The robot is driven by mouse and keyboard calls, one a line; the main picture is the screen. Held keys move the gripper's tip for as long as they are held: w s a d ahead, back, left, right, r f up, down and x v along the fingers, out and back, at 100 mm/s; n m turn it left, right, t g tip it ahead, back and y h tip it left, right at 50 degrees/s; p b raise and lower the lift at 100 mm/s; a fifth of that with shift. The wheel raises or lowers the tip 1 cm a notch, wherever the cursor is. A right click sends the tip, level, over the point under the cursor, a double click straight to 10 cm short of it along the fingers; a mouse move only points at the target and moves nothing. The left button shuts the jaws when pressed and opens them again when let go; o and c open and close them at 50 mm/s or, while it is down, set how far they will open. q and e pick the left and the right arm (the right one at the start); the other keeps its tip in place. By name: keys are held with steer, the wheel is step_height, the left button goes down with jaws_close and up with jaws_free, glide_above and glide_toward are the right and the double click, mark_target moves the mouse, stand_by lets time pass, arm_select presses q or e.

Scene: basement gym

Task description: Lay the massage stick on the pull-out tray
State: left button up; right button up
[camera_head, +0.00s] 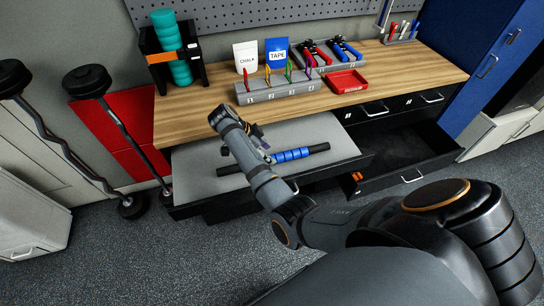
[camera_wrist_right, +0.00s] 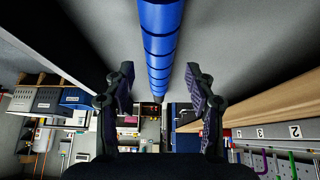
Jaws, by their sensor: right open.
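The massage stick (camera_head: 293,155), with blue segments and black ends, lies lengthwise on the grey pull-out tray (camera_head: 196,169) under the worktop. My forearm covers part of its left half. My right gripper (camera_head: 262,141) is over the tray, close by the stick and partly hidden by its own wrist. In the right wrist view the gripper (camera_wrist_right: 159,78) is open, and the blue stick (camera_wrist_right: 160,45) runs between the lines of its two fingers, with a gap on each side. I cannot tell how far the stick is from the fingertips. My left gripper is not in view.
The wooden worktop (camera_head: 190,114) above holds a grey holder (camera_head: 284,89) with colourful tools, a red tray (camera_head: 346,81) and a foam roller rack (camera_head: 172,48). An open black drawer (camera_head: 400,160) is right of the tray. Barbells (camera_head: 90,85) lean at left.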

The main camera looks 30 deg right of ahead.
steer(key=v, duration=0.4)
steer(key=shift+a+r, duration=0.2)
steer(key=shift+r, duration=0.15)
steer(key=p+v, duration=0.2)
steer(key=v, duration=0.1)
steer(key=shift+a+r, duration=0.15)
steer(key=shift+r, duration=0.15)
steer(key=shift+w, duration=0.1)
